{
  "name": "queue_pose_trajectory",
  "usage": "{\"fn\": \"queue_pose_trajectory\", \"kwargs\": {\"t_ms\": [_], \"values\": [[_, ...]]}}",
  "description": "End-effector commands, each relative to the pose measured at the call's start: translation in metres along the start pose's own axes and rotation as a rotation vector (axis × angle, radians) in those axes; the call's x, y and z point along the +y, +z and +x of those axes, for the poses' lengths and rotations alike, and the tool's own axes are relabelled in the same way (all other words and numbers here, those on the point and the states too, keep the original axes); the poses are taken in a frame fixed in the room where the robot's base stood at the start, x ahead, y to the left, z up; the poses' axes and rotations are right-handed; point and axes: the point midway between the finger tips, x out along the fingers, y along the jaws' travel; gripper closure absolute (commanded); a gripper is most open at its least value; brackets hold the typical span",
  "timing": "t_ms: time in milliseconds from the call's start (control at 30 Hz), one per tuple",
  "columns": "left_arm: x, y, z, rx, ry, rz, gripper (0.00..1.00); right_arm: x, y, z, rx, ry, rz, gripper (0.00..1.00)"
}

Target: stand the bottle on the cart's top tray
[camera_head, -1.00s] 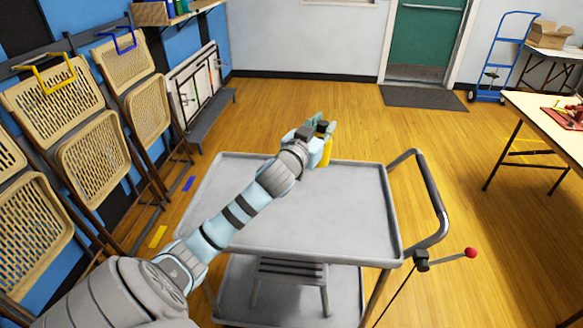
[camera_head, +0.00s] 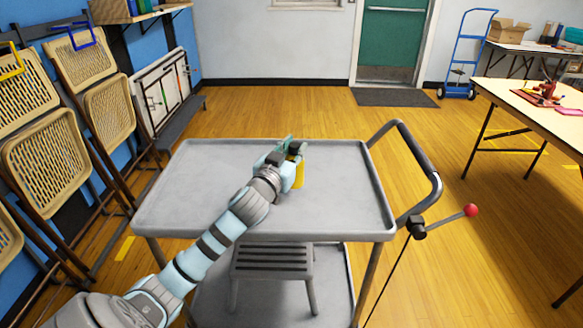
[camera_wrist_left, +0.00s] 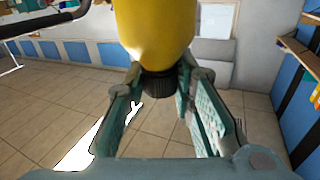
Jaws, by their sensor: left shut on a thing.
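The yellow bottle (camera_head: 299,176) with a black cap is held over the grey top tray (camera_head: 350,215) of the cart, right of its middle and nearer the far edge. It looks about upright. I cannot tell whether its base touches the tray. My left gripper (camera_head: 288,157) is shut on the bottle at its cap end. In the left wrist view the yellow body (camera_wrist_left: 160,30) fills the top middle, and the black cap (camera_wrist_left: 158,85) sits between the two fingers. The bottle's base is hidden there. My right gripper is not in view.
The tray is otherwise bare, with a raised rim. The cart's handle (camera_head: 425,170) and a rod with a red knob (camera_head: 471,210) stick out at its right. A slatted step stool (camera_head: 272,262) stands below the tray. Folding chairs (camera_head: 50,150) line the left wall; a table (camera_head: 540,105) stands right.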

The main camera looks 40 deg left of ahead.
Motion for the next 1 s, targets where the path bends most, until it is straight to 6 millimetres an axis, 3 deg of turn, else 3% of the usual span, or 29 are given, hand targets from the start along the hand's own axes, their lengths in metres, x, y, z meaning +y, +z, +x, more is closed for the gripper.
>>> {"fn": "queue_pose_trajectory", "kwargs": {"t_ms": [33, 133, 267, 533, 567, 667, 1000], "values": [[0.002, 0.018, -0.001, -0.004, 0.001, -0.002, 1.00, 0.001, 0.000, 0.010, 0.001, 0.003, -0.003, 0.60], [0.003, 0.036, -0.001, -0.002, 0.001, -0.001, 1.00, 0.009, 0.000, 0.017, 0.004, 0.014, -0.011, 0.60], [0.003, 0.038, -0.001, 0.000, 0.002, -0.001, 1.00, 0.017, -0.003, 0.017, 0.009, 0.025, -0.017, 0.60], [0.003, 0.041, -0.001, -0.001, 0.002, -0.001, 1.00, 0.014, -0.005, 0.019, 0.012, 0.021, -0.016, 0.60], [0.003, 0.041, -0.001, -0.002, 0.002, -0.001, 0.72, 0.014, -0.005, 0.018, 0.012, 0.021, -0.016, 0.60], [0.003, 0.040, -0.001, -0.002, 0.002, -0.001, 0.56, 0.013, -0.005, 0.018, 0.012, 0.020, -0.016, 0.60], [0.003, 0.036, 0.000, -0.001, 0.002, -0.001, 0.56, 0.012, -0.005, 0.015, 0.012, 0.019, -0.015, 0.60]]}}
